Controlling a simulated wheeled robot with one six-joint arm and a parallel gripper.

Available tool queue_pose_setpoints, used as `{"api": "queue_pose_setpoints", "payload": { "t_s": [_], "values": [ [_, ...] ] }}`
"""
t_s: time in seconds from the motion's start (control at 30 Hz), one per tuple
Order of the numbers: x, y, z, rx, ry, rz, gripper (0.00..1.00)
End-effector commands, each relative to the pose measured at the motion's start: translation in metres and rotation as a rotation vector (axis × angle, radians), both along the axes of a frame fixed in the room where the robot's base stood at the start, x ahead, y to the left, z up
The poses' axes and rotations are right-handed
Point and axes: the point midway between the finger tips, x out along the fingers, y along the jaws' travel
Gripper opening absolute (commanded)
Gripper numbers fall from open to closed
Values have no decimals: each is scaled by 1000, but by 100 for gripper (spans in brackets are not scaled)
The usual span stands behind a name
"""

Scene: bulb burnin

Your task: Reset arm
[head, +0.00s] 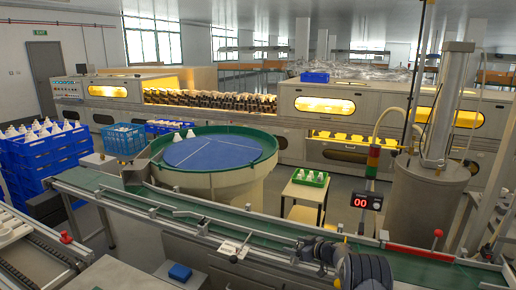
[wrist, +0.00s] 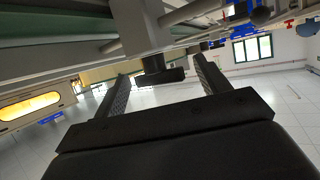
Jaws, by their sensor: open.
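My gripper (wrist: 160,72) is open in the wrist view, its two dark fingers spread apart. A dark block on a short post (wrist: 162,76) shows between the fingertips; I cannot tell whether they touch it. In the head view, dark rounded parts that look like my arm are at the lower middle, over the near conveyor's front edge; the fingers are not clear there. A red bar (head: 420,254) lies along the conveyor's edge to the right, with a red-knobbed post (head: 437,238) beside it. I cannot tell which part is the reset arm.
The green conveyor (head: 240,220) crosses the foreground, with metal rails. Behind it are a round blue-topped feeder (head: 215,153), a display reading 00 (head: 366,201), a signal tower (head: 373,160) and a metal cylinder (head: 428,205). Blue crates (head: 45,160) stand left.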

Motion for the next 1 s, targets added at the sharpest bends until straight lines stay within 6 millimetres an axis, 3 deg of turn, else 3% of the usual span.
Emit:
{"api": "queue_pose_setpoints", "payload": {
  "t_s": [0.5,1.0],
  "values": [
    [0,0,-5,-3,1,-281,71],
    [1,-1,-5,-4,2,-420,71]
  ]
}}
